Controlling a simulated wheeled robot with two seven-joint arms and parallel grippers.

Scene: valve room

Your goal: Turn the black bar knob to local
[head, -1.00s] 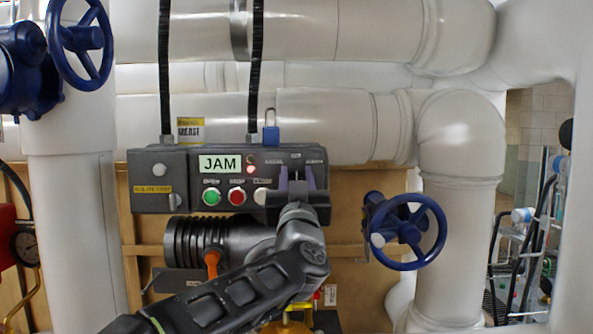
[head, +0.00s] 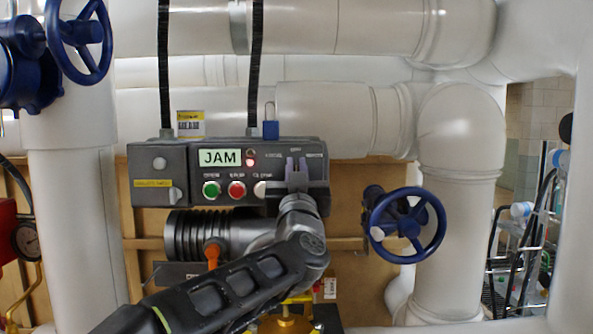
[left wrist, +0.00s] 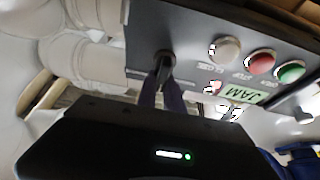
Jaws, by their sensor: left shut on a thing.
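A grey control box (head: 224,200) hangs in front of the pipes in the head view, with a green-lit display (head: 220,158) reading JAM. Small labels, too small to read surely, stand above the knob at its right side. My left gripper (head: 297,165) is at that spot, its purple-grey fingers close together and covering the knob in the head view. In the left wrist view, the fingers of my left gripper (left wrist: 162,85) are shut on the black bar knob (left wrist: 165,58), which shows just past their tips. The knob's exact angle is hard to tell. My right gripper is out of view.
Green (head: 211,190), red (head: 237,190) and white (head: 261,190) buttons sit just left of my gripper. A blue padlock (head: 271,130) is on top of the box. A blue handwheel (head: 404,226) stands to the right. Thick white pipes surround the box.

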